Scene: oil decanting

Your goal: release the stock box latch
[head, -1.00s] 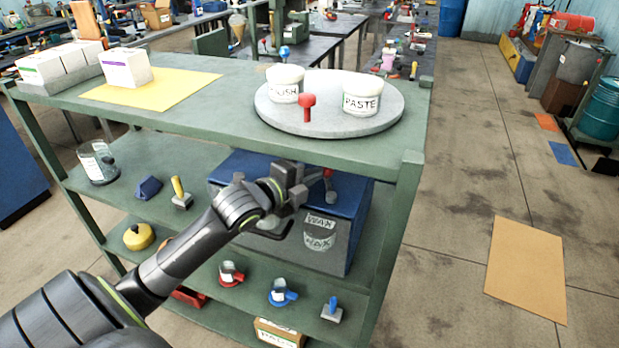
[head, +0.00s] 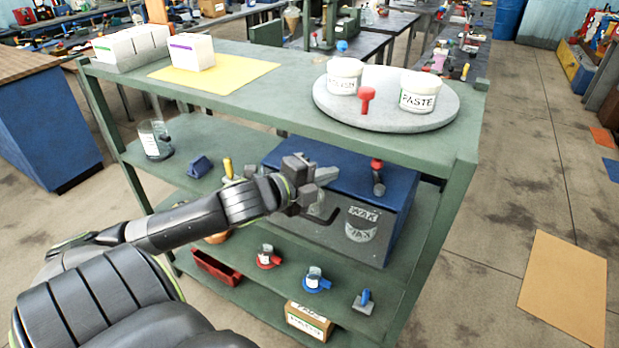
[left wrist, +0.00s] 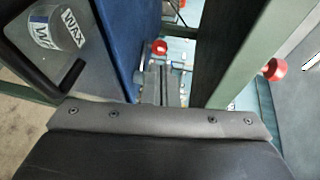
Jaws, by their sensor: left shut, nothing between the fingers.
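The stock box (head: 345,185) is a blue box with a dark front on the middle shelf. A jar marked WAX (head: 362,225) shows at its front. Its latch (head: 378,183) is a small dark lever with a red knob on top, near the upright, knob uppermost. My left gripper (head: 322,180) is shut and empty, in front of the box's upper edge, left of the latch and apart from it. In the left wrist view the closed fingers (left wrist: 164,85) point along the blue side, below a red knob (left wrist: 159,47), probably the latch's. My right gripper is not in view.
A round grey turntable (head: 330,112) with POLISH and PASTE jars and a red knob (head: 366,97) stands on the shelf top above. A green corner post (head: 447,215) rises right of the box. A black handle (head: 322,214) projects from the box front.

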